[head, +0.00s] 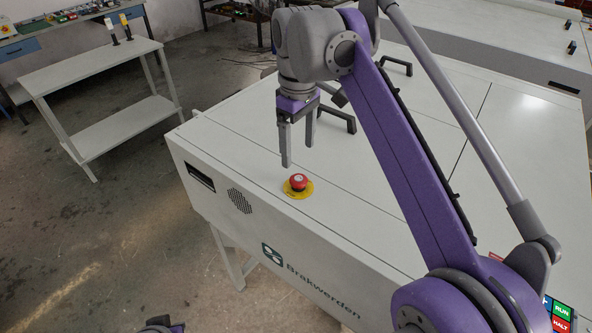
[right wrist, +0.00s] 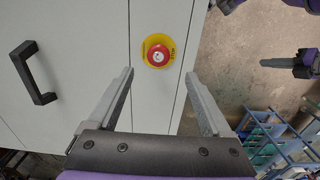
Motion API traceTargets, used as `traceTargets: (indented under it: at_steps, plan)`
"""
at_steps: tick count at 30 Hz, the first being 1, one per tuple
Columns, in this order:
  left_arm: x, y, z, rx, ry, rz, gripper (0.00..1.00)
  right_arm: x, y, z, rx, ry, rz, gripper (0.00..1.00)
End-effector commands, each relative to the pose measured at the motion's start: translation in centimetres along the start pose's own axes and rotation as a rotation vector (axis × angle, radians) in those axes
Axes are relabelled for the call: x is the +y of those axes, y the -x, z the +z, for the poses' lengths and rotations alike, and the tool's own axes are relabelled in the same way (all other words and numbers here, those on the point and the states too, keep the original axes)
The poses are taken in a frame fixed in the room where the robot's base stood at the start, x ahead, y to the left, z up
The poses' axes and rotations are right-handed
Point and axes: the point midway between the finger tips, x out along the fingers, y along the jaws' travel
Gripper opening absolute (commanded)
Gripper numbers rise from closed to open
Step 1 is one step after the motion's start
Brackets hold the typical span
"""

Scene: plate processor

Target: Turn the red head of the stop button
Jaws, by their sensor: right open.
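The stop button's red head (head: 298,181) sits on a round yellow base (head: 291,193) near the front edge of the white machine top. In the right wrist view the red head (right wrist: 158,56) lies between the lines of my two fingers, just beyond their tips. My right gripper (head: 298,155) is open and empty, pointing down above and slightly behind the button, apart from it. Part of my left gripper (head: 162,326) shows at the bottom edge of the head view; its fingers are too cut off to read.
Black handles (head: 338,118) stand on the machine top (head: 225,135) behind my right gripper. A RUN/HALT panel (head: 561,316) is at the lower right. A white side table (head: 95,72) stands at the left. The top around the button is clear.

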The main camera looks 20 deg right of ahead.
Motion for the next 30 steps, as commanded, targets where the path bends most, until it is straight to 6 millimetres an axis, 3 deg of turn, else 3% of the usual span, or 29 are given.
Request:
traceTargets:
  at_steps: [6, 12, 24, 26, 30]
  plan:
    - [0.0, -0.9, 0.9, -0.008, 0.000, 0.000, 0.00, 0.0, -4.6, 0.1, -0.001, -0.002, 0.000, 0.83]
    - [0.0, -1.1, 1.2, -0.010, 0.000, 0.000, 0.00, 0.0, -7.2, 0.0, 0.000, -0.002, 0.000, 0.83]
    - [0.0, -1.2, 1.2, -0.011, 0.000, 0.000, 0.00, 0.0, -8.0, 0.0, 0.001, -0.002, 0.001, 0.83]
    - [0.0, -1.2, 1.2, -0.011, 0.000, 0.000, 0.00, 0.0, -8.0, 0.0, 0.001, -0.002, 0.001, 0.76]
    - [0.0, -1.2, 1.3, -0.011, 0.000, 0.000, 0.00, 0.0, -8.0, 0.0, 0.001, -0.002, 0.001, 0.51]
